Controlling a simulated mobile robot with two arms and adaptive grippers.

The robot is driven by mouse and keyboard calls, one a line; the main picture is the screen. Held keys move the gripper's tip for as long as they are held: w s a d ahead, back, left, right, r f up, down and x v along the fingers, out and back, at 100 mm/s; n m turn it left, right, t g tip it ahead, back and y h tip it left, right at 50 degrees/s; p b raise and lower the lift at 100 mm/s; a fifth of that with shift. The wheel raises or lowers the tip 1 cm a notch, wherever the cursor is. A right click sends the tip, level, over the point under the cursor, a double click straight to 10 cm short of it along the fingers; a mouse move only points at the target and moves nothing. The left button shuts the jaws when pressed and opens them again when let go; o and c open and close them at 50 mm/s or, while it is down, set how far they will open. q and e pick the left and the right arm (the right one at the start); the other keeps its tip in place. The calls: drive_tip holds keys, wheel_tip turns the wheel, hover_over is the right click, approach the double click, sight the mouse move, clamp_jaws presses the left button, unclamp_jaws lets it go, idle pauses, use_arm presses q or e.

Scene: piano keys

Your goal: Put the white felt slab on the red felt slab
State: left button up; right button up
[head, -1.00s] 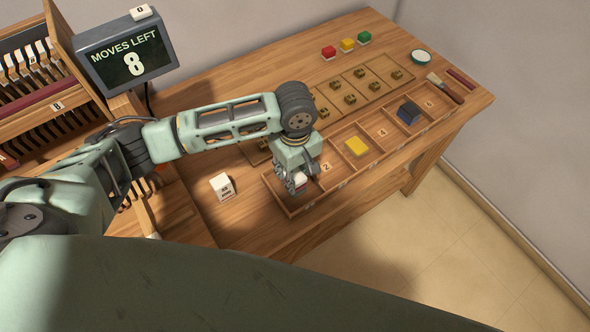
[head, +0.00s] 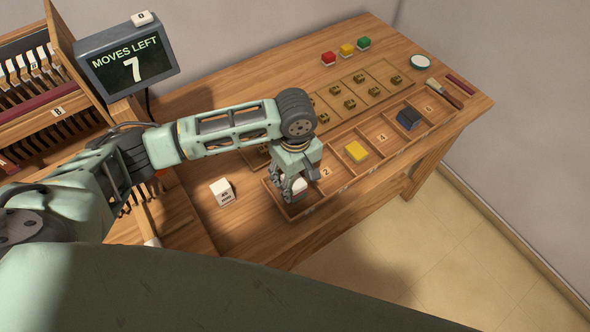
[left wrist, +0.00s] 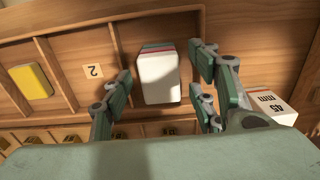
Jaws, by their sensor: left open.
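The white felt slab (left wrist: 158,82) lies in the end compartment beside the one marked 2, on top of a stack. Thin red (left wrist: 157,47) and dark bluish-green edges show under it in the left wrist view; the exact layer order is hard to tell. In the head view the white slab (head: 298,187) shows between the fingers. My right gripper is not in view.
A white block marked 45 mm (head: 222,192) stands left of the tray. A screen (head: 128,63) reads "MOVES LEFT 7". Red, yellow and green blocks stand at the back.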

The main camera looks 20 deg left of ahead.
sight(295, 181)
use_arm(q)
wheel_tip(295, 181, up, 12)
drive_tip(key=b, duration=0.1)
idle(0.7)
